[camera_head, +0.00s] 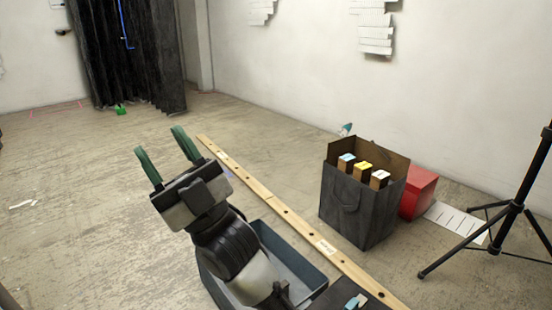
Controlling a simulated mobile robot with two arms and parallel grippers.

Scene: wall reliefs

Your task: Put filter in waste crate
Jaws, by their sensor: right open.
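My right gripper (158,140) has two green fingers spread apart with nothing between them. It is over the floor left of a long wooden plank. A grey-blue open crate (300,262) stands below and behind my right arm, which hides much of it; I cannot tell if this is the waste crate. No object is clearly recognisable as the filter. A small blue and white item (355,302) lies on a dark surface at the bottom edge, partly cut off. My left gripper is not in view.
A wooden plank (262,193) crosses the floor. Beyond it stand a dark bag (345,208) with three capped boxes, a red box (418,192), and a black tripod (513,208). A dark curtain (130,55) hangs at the back left. Floor at left is mostly clear.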

